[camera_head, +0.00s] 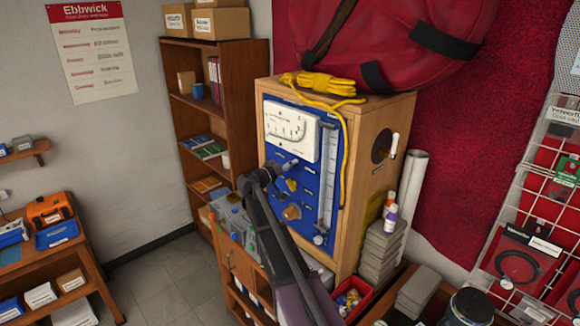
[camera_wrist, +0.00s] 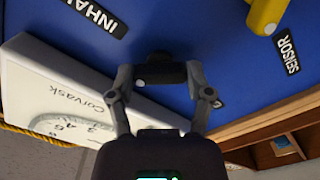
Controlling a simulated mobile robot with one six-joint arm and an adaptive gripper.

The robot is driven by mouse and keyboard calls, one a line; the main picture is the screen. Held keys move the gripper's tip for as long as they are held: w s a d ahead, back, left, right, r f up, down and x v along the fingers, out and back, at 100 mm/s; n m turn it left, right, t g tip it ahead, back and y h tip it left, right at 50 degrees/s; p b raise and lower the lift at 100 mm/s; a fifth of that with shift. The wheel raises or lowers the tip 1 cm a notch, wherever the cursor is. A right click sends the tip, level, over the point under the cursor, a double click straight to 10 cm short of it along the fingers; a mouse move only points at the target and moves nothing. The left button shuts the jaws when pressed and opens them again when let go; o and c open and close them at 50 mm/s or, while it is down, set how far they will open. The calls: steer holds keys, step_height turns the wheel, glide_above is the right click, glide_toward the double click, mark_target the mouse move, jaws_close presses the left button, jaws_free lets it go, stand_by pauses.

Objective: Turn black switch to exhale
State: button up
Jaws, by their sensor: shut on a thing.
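The black switch (camera_wrist: 160,73) sits on the blue panel (camera_wrist: 200,25) in the wrist view. My gripper (camera_wrist: 161,80) is shut on it, one finger on each side. A white dot shows on the switch's near left end. A black label reading "INHAL" (camera_wrist: 94,17), cut off by the frame, is up and left of the switch. No exhale label is readable. In the head view the blue panel (camera_head: 313,185) is set in a wooden cabinet (camera_head: 371,138). My dark arm crosses the panel's lower left, and the switch cannot be made out there.
A white "Corvask" gauge (camera_wrist: 70,100) lies close to my left finger. A yellow knob (camera_wrist: 265,12) and a "SENSOR" label (camera_wrist: 287,55) are to the right. In the head view a yellow cable (camera_head: 322,84) hangs from the cabinet top, and a red bin (camera_head: 352,297) stands low beside it.

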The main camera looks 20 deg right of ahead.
steer(key=shift+n, duration=0.4)
steer(key=n, duration=0.7)
steer(key=shift+n, duration=0.4)
steer(key=n, duration=0.4)
steer(key=shift+n, duration=0.3)
steer(key=n, duration=0.4)
steer(key=shift+n, duration=0.3)
steer(key=o, duration=1.1)
steer(key=shift+d, duration=0.1)
steer(key=shift+o, duration=0.2)
